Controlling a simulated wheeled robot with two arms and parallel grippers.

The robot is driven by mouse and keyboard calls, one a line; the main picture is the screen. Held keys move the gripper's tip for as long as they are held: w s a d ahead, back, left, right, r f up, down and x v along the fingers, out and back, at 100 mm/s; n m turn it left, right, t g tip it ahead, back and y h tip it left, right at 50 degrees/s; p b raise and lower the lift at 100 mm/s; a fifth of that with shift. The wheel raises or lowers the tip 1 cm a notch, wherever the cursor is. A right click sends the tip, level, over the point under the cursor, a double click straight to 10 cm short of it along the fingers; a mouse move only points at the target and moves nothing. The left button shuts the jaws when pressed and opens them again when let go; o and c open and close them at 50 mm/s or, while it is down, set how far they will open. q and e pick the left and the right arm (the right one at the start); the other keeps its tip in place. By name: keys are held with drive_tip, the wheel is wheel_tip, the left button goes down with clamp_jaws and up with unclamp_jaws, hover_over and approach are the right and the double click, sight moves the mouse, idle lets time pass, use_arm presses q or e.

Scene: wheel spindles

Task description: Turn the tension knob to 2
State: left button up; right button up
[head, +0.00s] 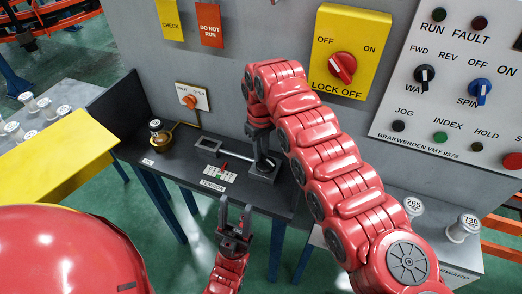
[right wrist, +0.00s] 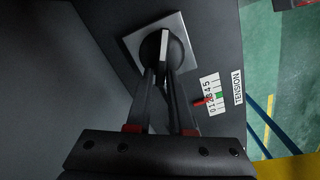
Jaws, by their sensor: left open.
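The tension knob (right wrist: 163,50) is a dark round knob with a raised bar on a grey square plate, on the dark table. In the head view its plate (head: 263,171) shows under my right gripper (head: 260,135), which points down over it. In the right wrist view, the fingers of my right gripper (right wrist: 163,75) are on both sides of the bar and look shut on it. The white tension scale (right wrist: 210,94) runs 0 to 5, with a red pointer (right wrist: 201,102) near its low numbers and a green mark (right wrist: 219,95). My left gripper (head: 236,222) is open and empty, in front of the table.
The TENSION label (head: 212,186) is on the table's front edge. A small spindle (head: 158,129) stands at the table's left. A yellow surface (head: 60,160) is at the left.

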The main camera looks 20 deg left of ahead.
sight(262, 154)
drive_tip(key=o, duration=0.3)
wheel_tip(262, 154, up, 8)
drive_tip(key=shift+f, duration=0.25)
drive_tip(key=shift+s+f, duration=0.1)
idle(0.6)
